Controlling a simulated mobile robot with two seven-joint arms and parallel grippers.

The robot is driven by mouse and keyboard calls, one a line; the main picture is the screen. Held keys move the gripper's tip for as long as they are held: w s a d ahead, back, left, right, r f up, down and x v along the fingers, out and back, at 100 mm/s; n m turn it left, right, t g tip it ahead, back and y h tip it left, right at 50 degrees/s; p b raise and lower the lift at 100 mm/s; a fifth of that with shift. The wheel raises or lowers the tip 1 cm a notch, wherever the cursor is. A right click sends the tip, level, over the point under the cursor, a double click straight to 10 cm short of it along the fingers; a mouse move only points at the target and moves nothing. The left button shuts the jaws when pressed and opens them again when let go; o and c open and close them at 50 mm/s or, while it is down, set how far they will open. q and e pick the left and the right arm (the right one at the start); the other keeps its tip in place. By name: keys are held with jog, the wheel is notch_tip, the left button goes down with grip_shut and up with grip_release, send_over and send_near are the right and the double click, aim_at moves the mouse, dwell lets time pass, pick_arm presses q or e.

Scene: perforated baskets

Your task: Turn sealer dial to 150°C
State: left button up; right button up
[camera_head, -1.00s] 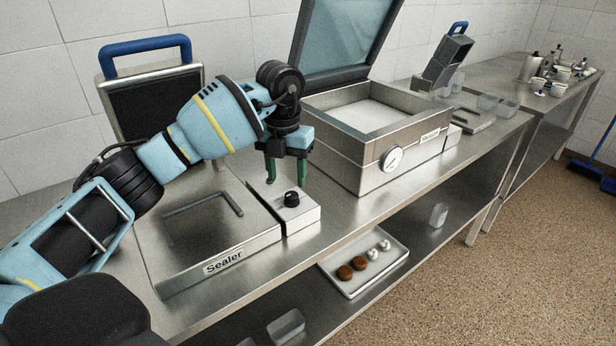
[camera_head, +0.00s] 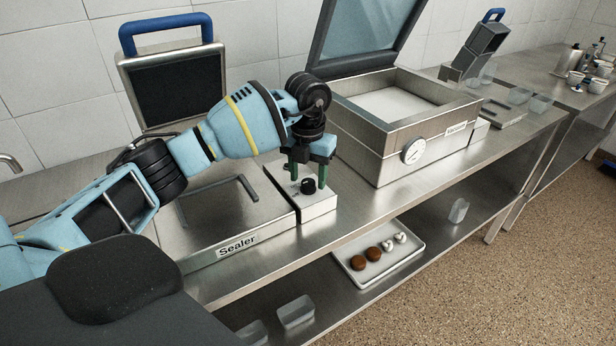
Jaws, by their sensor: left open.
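The sealer (camera_head: 235,243) is a steel unit on the bench with its black lid (camera_head: 178,88) raised by a blue handle. A small black dial (camera_head: 308,186) sits on the control box (camera_head: 318,206) at the sealer's right end. Its temperature marks are too small to read. My left gripper (camera_head: 308,183) is open and points down at the control box, with its green fingers close around or just behind the dial. I cannot tell whether they touch it. My right gripper is not in view.
A steel vacuum machine (camera_head: 385,152) with a round gauge (camera_head: 415,150) and open lid stands right of the control box. A tray (camera_head: 352,268) with brown and white items lies on the lower shelf. Clear containers (camera_head: 518,96) stand farther right.

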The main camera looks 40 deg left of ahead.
pick_arm(q)
jog(key=shift+f, duration=0.5)
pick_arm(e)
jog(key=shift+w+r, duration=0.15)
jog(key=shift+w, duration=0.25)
pick_arm(q)
jog(key=c, duration=1)
jog(key=shift+o, duration=0.2)
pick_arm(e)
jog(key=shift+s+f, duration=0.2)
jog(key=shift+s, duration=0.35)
